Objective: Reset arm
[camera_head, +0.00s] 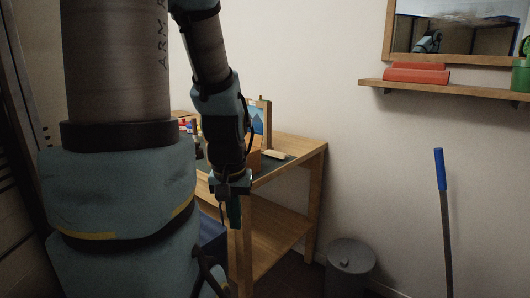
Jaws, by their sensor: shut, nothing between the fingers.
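My arm fills the left of the head view and bends over so that its end points down. My gripper (234,213) hangs at the near edge of the wooden table (310,146), pointing at the floor. Its fingers look dark green and closed, with nothing seen in them. My arm hides much of the table's left part.
A lower shelf (275,232) runs beneath. A grey bin (350,266) and a blue-handled pole (441,190) stand right. A wall shelf (450,91) holds a red item (416,75).

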